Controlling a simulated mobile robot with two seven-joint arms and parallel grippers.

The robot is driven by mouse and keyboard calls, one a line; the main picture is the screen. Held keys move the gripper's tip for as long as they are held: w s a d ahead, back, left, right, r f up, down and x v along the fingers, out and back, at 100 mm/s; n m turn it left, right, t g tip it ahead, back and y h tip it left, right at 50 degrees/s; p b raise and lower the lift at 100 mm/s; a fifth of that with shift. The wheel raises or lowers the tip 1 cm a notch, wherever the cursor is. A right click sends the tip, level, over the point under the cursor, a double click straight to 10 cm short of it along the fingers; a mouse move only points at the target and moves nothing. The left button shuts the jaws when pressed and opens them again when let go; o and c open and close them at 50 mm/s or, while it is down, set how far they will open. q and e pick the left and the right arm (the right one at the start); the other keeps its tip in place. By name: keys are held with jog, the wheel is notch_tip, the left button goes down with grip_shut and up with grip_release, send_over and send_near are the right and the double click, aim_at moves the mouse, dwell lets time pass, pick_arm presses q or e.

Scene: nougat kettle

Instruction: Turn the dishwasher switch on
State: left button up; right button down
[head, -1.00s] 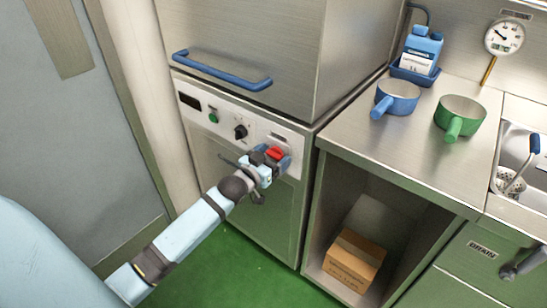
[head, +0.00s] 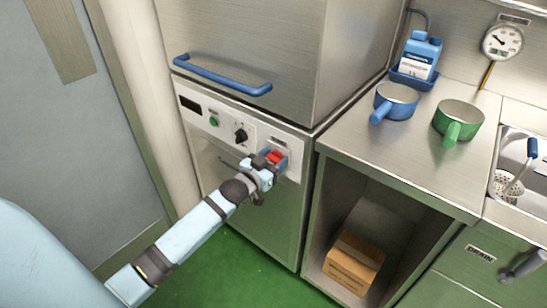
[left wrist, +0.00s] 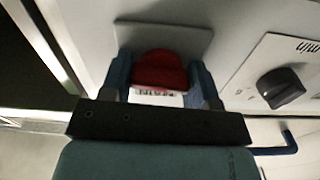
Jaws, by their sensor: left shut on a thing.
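The dishwasher (head: 262,215) stands under a steel hood, with a white control panel (head: 211,110) along its top front. The red switch (head: 276,156) sits at the right end of the panel. In the left wrist view the red switch (left wrist: 159,70) lies between the two blue fingers, in front of a grey plate. My left gripper (head: 272,160) is at the panel, shut on the red switch. Its fingers also show in the left wrist view (left wrist: 160,82). Which way the switch is set cannot be told. My right gripper is not in view.
A black knob (head: 241,136), a green button (head: 214,122) and a dark display (head: 190,104) are left of the switch. A blue handle (head: 221,75) juts out above the panel. Blue (head: 397,101) and green (head: 460,122) pans stand on the right counter.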

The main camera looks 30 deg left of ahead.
pick_arm(q)
jog(key=shift+r+m+p, duration=0.2)
jog(key=shift+m+p, duration=1.25)
jog(key=shift+m, duration=0.15)
jog(key=m+p, duration=0.2)
jog(key=m, duration=0.3)
jog(key=shift+f+p, duration=0.1)
jog(key=shift+p, duration=0.3)
jog(key=m, duration=0.3)
jog(key=shift+p, duration=0.3)
jog(key=m, duration=0.5)
jog(key=shift+f+m, duration=0.1)
jog(key=shift+m, duration=0.2)
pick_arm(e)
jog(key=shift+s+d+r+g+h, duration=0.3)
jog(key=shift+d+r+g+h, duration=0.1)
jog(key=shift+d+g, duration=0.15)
pick_arm(q)
jog(key=o, duration=0.9)
jog(key=shift+s, duration=0.15)
